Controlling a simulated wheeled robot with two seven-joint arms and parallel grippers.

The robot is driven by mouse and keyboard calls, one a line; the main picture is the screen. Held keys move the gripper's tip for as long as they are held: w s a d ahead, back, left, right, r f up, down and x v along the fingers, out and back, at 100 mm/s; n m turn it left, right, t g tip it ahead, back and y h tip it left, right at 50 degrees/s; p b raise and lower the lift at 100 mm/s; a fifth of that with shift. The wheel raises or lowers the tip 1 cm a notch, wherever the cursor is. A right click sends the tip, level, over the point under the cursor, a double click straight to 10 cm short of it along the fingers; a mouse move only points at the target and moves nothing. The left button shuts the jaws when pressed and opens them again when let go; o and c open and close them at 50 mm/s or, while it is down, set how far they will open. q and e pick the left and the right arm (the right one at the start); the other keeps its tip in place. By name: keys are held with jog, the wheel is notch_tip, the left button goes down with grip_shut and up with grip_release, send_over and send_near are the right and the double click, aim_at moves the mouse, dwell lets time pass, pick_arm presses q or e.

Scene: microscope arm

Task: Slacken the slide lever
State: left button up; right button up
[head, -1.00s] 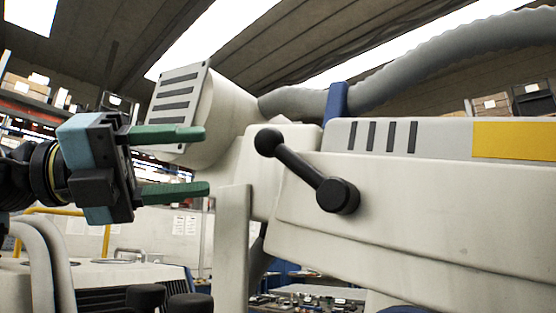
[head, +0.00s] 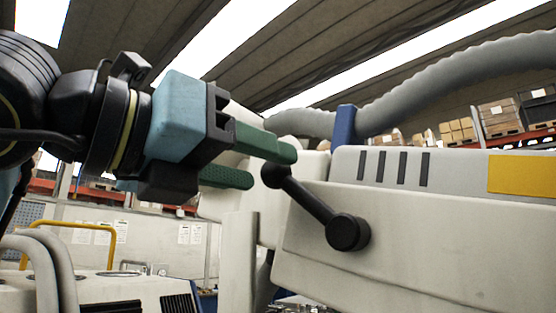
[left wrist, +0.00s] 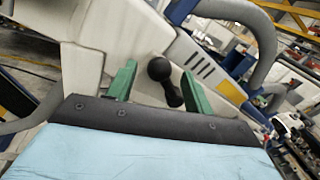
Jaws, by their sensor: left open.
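The slide lever (head: 313,207) is a black bar with a round knob (head: 275,175) at its upper left end and a round pivot (head: 348,232) on the side of the pale microscope arm (head: 400,240). My left gripper (head: 272,162) is open, its green fingers pointing right, with the tips at the knob in the head view. In the left wrist view the knob (left wrist: 159,69) shows between the two fingers, a little beyond or near their tips. I cannot tell whether a finger touches it. My right gripper is not in view.
A grey corrugated hose (head: 450,85) runs above the microscope arm, with a blue clamp (head: 346,125) beside it. A pale upright panel (head: 238,260) stands below the fingers. Shelves with boxes (head: 457,130) are far behind.

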aim_at(264, 168)
pick_arm(q)
jog(key=shift+p+x, duration=0.35)
jog(key=shift+x, duration=1.6)
grip_shut()
